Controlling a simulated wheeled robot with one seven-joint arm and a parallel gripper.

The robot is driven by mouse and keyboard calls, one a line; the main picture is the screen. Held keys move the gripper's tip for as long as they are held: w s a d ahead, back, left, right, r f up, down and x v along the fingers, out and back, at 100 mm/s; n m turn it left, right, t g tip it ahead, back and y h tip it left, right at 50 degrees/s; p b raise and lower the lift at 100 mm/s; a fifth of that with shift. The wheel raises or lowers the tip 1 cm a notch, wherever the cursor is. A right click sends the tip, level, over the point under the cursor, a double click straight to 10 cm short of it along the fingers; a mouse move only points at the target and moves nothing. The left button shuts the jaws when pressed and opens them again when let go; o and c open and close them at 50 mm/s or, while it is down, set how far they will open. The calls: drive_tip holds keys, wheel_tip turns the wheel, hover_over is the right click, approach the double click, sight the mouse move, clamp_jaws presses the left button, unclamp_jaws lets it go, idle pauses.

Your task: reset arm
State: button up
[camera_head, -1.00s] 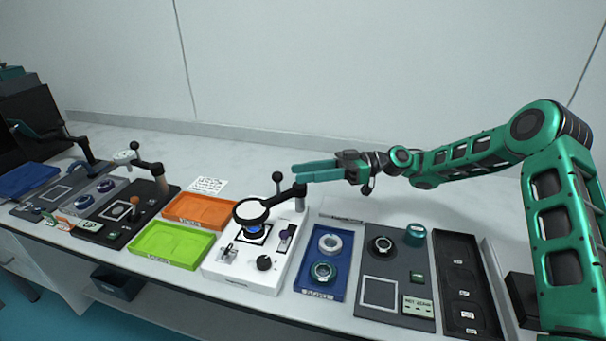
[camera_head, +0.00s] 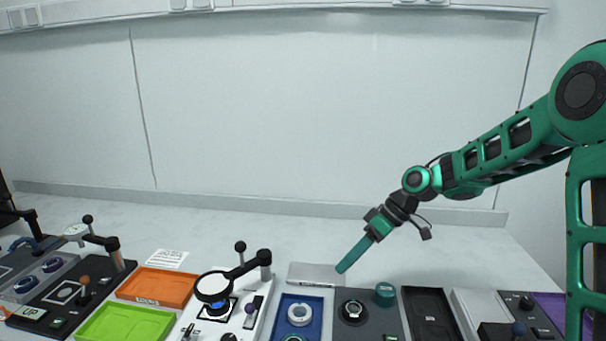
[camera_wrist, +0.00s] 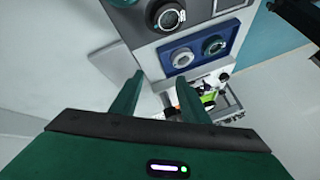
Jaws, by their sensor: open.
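My gripper (camera_head: 343,268) is at the end of my green arm, above the back part of the bench and pointing down and to the left. In the wrist view its two green fingers (camera_wrist: 158,100) are spread apart with nothing between them. In that view a blue tray (camera_wrist: 238,32) with two ring-shaped parts lies beyond the fingertips. In the head view the blue tray (camera_head: 315,325) is below and left of the gripper. The gripper touches nothing that I can see.
An orange tray (camera_head: 180,289) and a green tray (camera_head: 150,326) lie to the left. A white station with a round lens on a black arm (camera_head: 250,268) stands between them and the blue tray. A black tray (camera_head: 430,318) is to the right. The wall is behind.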

drive_tip(key=s+d+r+m+t+h, duration=0.1)
drive_tip(key=s+d+r+m+h, duration=0.2)
drive_tip(key=s+d, duration=0.55)
drive_tip(key=s+d+m+h, duration=0.3)
drive_tip(key=s+d+m, duration=0.25)
drive_tip(key=d, duration=0.55)
drive_tip(key=s+d+m, duration=0.4)
drive_tip(key=s+d, duration=0.1)
drive_tip(key=s, duration=0.5)
drive_tip(key=s+d+m+h, duration=0.1)
drive_tip(key=s+d+m, duration=0.3)
drive_tip(key=s, duration=0.6)
drive_tip(key=shift+s+d+r+m+g, duration=0.3)
drive_tip(key=shift+d+m+g, duration=0.1)
drive_tip(key=shift+m, duration=0.15)
drive_tip(key=shift+w+f, duration=0.3)
drive_tip(key=shift+w, duration=0.3)
